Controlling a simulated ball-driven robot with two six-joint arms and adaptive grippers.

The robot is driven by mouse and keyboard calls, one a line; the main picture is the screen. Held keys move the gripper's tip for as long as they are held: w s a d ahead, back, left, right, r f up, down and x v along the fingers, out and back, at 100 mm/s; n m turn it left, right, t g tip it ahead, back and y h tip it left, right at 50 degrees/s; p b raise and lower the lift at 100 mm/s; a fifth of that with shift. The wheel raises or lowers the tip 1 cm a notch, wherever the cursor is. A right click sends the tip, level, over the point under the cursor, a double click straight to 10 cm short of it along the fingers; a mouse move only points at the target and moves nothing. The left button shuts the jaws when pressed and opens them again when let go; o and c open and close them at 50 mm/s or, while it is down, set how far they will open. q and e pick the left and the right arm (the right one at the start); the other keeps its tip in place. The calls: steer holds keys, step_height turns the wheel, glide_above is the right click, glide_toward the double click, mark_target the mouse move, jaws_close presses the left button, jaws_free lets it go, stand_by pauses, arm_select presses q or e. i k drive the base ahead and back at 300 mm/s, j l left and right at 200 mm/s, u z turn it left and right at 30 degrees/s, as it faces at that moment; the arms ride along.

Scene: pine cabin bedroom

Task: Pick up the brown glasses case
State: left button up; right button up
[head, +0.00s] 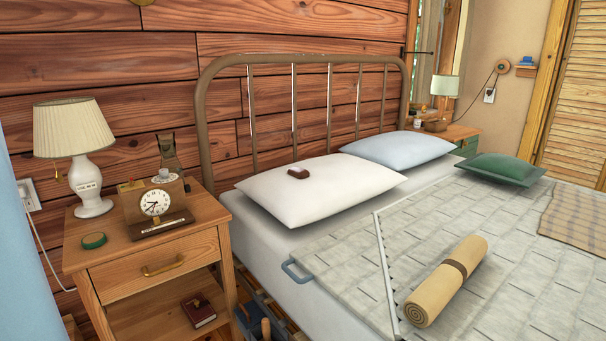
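A small dark brown object (298,172), likely the glasses case, lies on top of the white pillow (340,200) at the near side of the bed's head end. It is too small to make out any detail on it. Neither of my grippers is in view, so I cannot see whether they are open or shut.
A wooden nightstand (110,249) stands left of the bed, with a lamp (75,145), a clock (155,203) and a green tape roll (94,240) on it. A dark red book (198,309) lies on its shelf. A rolled tan mat (446,282) lies on the bed.

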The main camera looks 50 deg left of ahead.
mark_target(298, 172)
steer(key=u, duration=1.75)
